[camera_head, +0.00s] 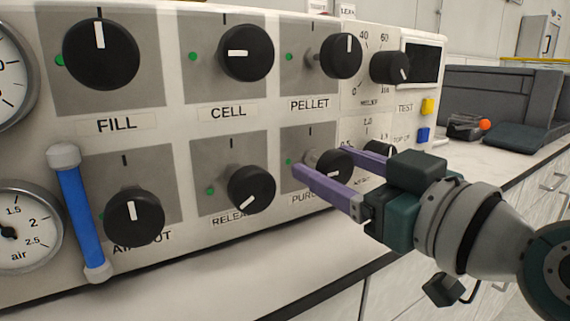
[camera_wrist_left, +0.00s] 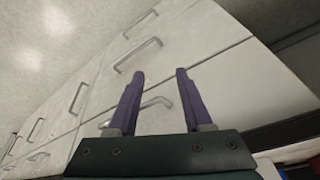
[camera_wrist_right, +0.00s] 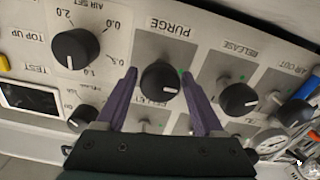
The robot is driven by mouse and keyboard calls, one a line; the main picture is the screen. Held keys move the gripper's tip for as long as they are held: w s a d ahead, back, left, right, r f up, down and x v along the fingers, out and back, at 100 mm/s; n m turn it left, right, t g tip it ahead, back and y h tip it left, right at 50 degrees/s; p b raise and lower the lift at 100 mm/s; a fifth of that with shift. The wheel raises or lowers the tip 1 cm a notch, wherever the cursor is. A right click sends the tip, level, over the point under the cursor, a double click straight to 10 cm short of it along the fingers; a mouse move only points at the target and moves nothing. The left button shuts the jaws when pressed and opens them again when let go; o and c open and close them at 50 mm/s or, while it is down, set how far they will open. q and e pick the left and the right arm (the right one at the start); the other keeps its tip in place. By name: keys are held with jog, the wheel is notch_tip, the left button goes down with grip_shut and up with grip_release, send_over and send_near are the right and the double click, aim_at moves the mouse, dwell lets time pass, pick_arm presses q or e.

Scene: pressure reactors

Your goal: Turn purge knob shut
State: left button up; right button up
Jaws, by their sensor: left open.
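The purge knob (camera_head: 333,168) is round and black with a white mark, on a grey square of the panel labelled PURGE. Its mark lies roughly sideways in the head view, not in line with the black tick above it. My right gripper (camera_head: 319,160) is open, with one purple finger on each side of the knob. In the right wrist view the knob (camera_wrist_right: 158,80) sits between the fingertips with small gaps visible; contact is not clear. My left gripper (camera_wrist_left: 160,72) is open and empty, facing white drawers; it is outside the head view.
The release knob (camera_head: 251,188) is close left of the purge knob, and the pellet knob (camera_head: 342,56) is above. A small black knob (camera_head: 378,148) is close behind the right gripper. A blue tube (camera_head: 75,210) and gauges stand at left. The counter (camera_head: 250,265) in front is clear.

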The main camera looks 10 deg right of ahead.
grip_shut()
dwell(0.3)
jog(key=m+p, duration=0.1)
jog(key=m, duration=0.2)
jog(key=shift+r+m+p, duration=0.1)
jog(key=shift+m+p, duration=0.25)
jog(key=shift+m, duration=0.05)
jog(key=m+p, duration=0.1)
jog(key=m, duration=0.3)
jog(key=shift+d+m, duration=0.1)
jog(key=shift+m, duration=0.2)
jog(key=m+p, duration=0.1)
jog(key=m, duration=0.3)
jog(key=shift+m, duration=2.8)
jog(key=shift+f, duration=0.2)
